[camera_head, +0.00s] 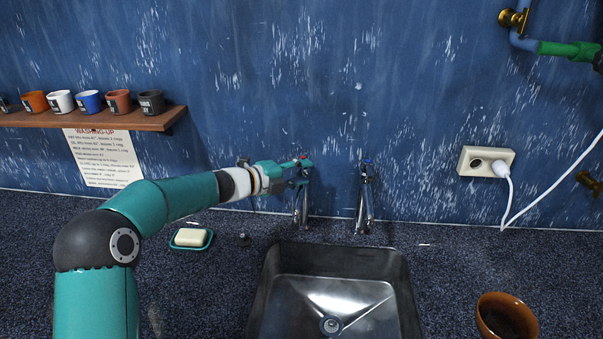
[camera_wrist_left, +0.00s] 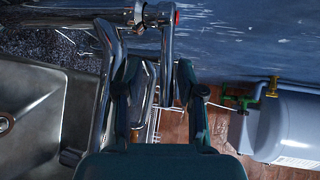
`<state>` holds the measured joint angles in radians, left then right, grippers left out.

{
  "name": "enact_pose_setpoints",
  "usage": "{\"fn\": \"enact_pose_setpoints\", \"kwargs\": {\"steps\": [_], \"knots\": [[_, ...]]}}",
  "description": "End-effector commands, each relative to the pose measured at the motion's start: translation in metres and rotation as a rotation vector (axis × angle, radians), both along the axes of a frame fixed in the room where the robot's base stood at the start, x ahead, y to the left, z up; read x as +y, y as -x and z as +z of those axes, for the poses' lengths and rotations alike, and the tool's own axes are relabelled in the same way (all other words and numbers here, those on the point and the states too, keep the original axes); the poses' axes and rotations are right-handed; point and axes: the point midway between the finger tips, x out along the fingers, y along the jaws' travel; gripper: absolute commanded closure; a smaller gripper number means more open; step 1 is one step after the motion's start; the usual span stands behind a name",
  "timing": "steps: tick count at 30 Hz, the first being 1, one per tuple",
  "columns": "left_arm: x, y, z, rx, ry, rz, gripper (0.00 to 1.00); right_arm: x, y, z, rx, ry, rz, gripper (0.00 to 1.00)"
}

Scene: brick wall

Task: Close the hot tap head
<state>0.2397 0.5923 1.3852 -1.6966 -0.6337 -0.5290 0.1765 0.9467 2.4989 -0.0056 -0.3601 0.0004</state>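The hot tap (camera_head: 301,205) is a chrome tap with a red-marked head (camera_head: 303,157), at the left behind the sink. A matching tap with a blue-marked head (camera_head: 367,163) stands to its right. My left gripper (camera_head: 297,169) is at the hot tap's head, reaching in from the left. In the left wrist view the red-marked head (camera_wrist_left: 177,18) shows at the top, just beyond the fingertips. The fingers (camera_wrist_left: 157,72) are apart, with chrome tap parts seen between and behind them. I cannot tell whether they touch the head. My right gripper is not in view.
The steel sink (camera_head: 262,300) lies below the taps. A soap dish (camera_head: 209,240) is left of it, and a brown pot (camera_head: 507,318) is at the lower right. A shelf (camera_head: 150,121) with cups hangs at left. A socket (camera_head: 470,165) is on the right wall.

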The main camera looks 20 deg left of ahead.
Motion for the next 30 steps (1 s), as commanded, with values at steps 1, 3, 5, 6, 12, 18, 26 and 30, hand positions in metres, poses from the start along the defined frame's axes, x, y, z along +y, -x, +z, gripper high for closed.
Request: {"fn": "enact_pose_setpoints", "kwargs": {"steps": [1,3,5,6,12,18,26,30], "knots": [[0.000,0.000,0.001,-0.002,0.000,0.000,0.62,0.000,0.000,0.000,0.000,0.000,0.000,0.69],[0.000,0.000,0.002,-0.003,0.001,0.000,0.62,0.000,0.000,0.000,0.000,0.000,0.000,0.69],[0.000,0.000,0.003,-0.005,0.000,0.000,0.62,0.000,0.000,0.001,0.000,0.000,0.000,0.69],[0.001,0.001,0.004,-0.005,0.000,0.000,0.62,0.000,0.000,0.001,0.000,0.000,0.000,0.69],[0.013,0.018,0.008,-0.005,0.001,0.003,0.62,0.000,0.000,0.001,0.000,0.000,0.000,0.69],[0.032,0.051,0.016,-0.004,-0.001,0.002,0.62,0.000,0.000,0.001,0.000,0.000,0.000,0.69],[0.054,0.087,0.024,-0.002,-0.001,0.002,0.62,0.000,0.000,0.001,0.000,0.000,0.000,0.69],[0.059,0.096,0.026,-0.001,0.000,-0.001,0.62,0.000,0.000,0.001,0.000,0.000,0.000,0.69]]}}
